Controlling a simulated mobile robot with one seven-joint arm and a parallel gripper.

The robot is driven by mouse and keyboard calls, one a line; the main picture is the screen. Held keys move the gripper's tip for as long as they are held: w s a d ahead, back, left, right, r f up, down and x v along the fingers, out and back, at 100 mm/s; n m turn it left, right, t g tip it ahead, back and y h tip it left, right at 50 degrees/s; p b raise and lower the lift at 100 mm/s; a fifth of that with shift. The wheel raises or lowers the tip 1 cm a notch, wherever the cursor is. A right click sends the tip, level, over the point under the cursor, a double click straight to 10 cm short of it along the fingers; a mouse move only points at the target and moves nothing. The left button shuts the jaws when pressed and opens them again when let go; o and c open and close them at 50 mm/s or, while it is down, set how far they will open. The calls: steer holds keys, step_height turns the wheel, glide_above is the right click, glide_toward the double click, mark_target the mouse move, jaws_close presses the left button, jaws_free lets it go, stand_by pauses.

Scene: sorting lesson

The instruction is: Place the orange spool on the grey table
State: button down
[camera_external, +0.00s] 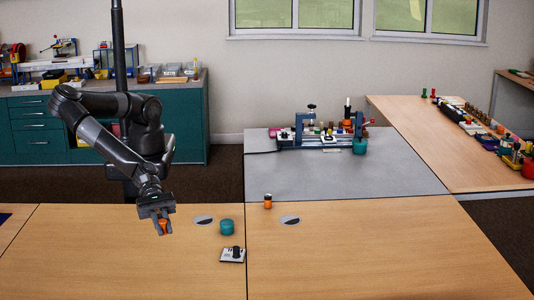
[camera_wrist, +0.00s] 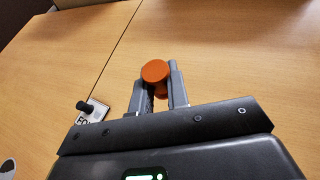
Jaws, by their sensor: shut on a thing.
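My gripper (camera_external: 162,227) is shut on the orange spool (camera_external: 163,226) and holds it above the near wooden table on the left. In the wrist view the spool (camera_wrist: 155,72) sits between the two fingertips of my gripper (camera_wrist: 161,88), its round orange end facing the camera. The grey table (camera_external: 300,184) is farther back and to the right in the external view. My gripper and the spool are apart from it. The gap between the spool and the wood below cannot be told exactly.
A rack with several items (camera_external: 325,135) fills the grey table's back.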

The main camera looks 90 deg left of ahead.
steer(key=shift+w+d+f, duration=0.15)
steer(key=shift+f, duration=0.05)
glide_above(205, 268)
step_height(205, 268, down, 7)
steer(key=shift+r, duration=0.2)
steer(key=shift+f, duration=1.95)
steer(key=shift+f, duration=0.1)
steer(key=c, duration=1.4)
jaws_free()
